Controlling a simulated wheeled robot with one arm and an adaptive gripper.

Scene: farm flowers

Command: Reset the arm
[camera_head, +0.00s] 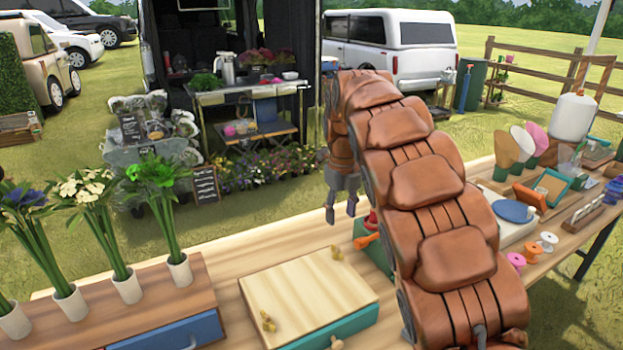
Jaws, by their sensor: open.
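My arm, in brown padded covering, rises from the lower right of the head view and bends over at the top. My gripper (341,208) hangs down at the arm's end, left of the arm, with its fingers apart and nothing between them. It shows above the back edge of the wooden table (232,266). A wooden box with a teal drawer (310,298) sits on the table below and left of the gripper. A green box with red and orange items (366,238) is partly hidden behind my arm.
White vases with blue, white and green flowers (125,285) stand on a wooden drawer unit at the left. Spools, frames, wrapped cones and a white jug (575,117) crowd the table's right side. A flower stall and parked vehicles stand beyond on grass.

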